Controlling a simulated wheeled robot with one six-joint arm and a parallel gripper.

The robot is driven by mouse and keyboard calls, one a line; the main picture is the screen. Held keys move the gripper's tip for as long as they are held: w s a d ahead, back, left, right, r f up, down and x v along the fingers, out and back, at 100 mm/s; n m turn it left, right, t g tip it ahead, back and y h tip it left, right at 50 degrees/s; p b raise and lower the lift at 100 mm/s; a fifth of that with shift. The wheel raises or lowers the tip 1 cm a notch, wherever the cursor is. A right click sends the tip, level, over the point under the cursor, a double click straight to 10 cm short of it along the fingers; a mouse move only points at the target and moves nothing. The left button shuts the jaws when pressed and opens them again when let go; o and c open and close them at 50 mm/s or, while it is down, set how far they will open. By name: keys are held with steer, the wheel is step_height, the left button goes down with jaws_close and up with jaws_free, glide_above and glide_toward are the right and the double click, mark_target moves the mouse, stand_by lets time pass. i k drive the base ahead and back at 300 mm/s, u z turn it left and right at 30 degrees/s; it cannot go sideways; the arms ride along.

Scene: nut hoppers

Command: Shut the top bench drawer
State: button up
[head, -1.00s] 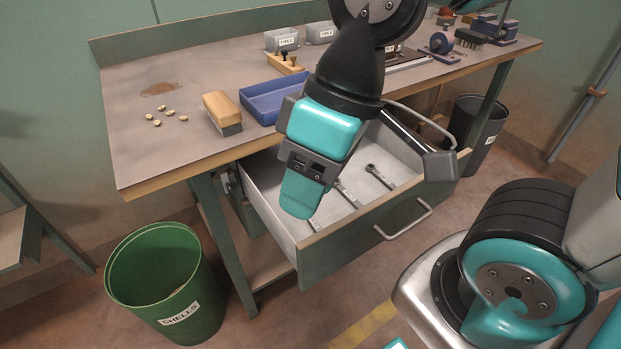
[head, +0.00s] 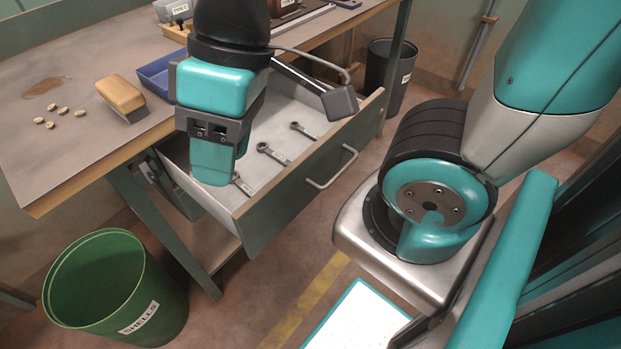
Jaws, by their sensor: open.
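The top bench drawer (head: 290,200) stands pulled well out from the bench, with its grey-green front facing lower right. Its metal bar handle (head: 335,171) is free, with nothing touching it. Several wrenches (head: 272,153) lie on the pale drawer floor. My gripper (head: 213,165) points down over the left part of the drawer, behind the front panel and apart from the handle. It holds nothing that I can see. Its jaws are seen from one side, and I cannot tell whether the tip touches the drawer.
The bench top (head: 60,120) carries a wood-backed brush (head: 122,96), a blue tray (head: 158,75) and several nuts. A green shells bin (head: 115,290) stands on the floor at lower left. A dark bin (head: 392,65) stands beyond the drawer. Floor before the drawer is partly clear.

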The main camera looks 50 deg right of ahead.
mark_target(282, 192)
steer(key=z, duration=1.2)
steer(key=k, duration=0.9)
steer(key=u, duration=1.15)
steer(key=i, duration=0.5)
steer(key=z, duration=0.05)
